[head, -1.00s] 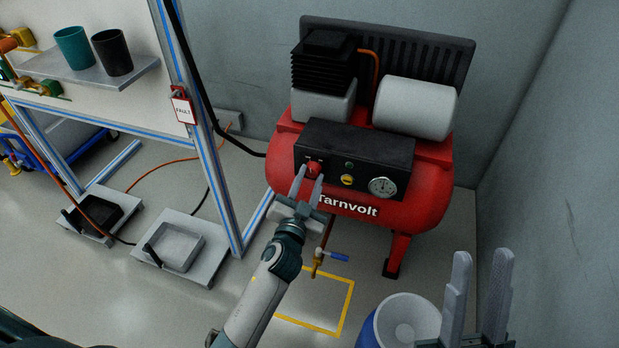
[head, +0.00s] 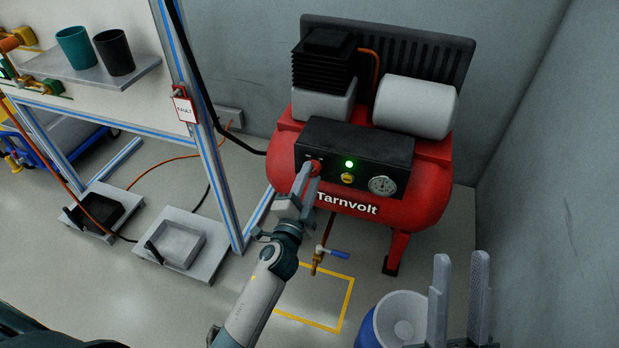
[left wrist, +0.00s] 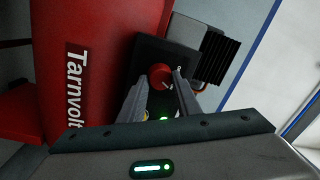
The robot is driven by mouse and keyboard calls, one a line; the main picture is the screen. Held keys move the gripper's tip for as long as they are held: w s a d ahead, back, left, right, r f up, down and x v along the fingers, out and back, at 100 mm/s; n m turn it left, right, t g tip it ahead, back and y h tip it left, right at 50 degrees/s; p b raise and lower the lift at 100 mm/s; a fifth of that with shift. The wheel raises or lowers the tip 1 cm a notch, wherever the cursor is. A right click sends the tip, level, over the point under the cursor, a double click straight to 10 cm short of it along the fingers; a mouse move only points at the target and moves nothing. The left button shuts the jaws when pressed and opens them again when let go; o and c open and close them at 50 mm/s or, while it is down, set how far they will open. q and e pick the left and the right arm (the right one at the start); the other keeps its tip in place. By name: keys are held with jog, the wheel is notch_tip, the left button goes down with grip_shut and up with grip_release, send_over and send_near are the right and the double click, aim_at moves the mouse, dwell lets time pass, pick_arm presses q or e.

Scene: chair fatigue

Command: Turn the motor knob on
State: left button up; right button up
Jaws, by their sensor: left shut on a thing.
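The red motor knob (head: 317,164) is on the black control panel (head: 375,150) of the red Tarnvolt compressor (head: 420,205). My left gripper (head: 309,173) is shut on the knob, its fingers turned nearly edge-on in the head view. In the left wrist view the knob (left wrist: 160,75) sits between the tips of my left gripper (left wrist: 161,82). A green lamp (head: 349,164) on the panel is lit. My right gripper (head: 461,258) is at the lower right, fingers apart and empty, well away from the panel.
A yellow button (head: 347,178) and a round gauge (head: 382,186) are beside the knob. A blue-handled valve (head: 333,254) hangs below the compressor. A blue bin (head: 402,318) stands near my right gripper. An aluminium frame (head: 213,165) with a fault tag (head: 185,107) rises on the left.

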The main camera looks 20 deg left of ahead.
dwell(0.3)
pick_arm(q)
jog(key=o, duration=1.1)
jog(key=shift+c, duration=0.2)
pick_arm(e)
jog(key=shift+d, duration=0.1)
pick_arm(q)
jog(key=shift+s, duration=0.15)
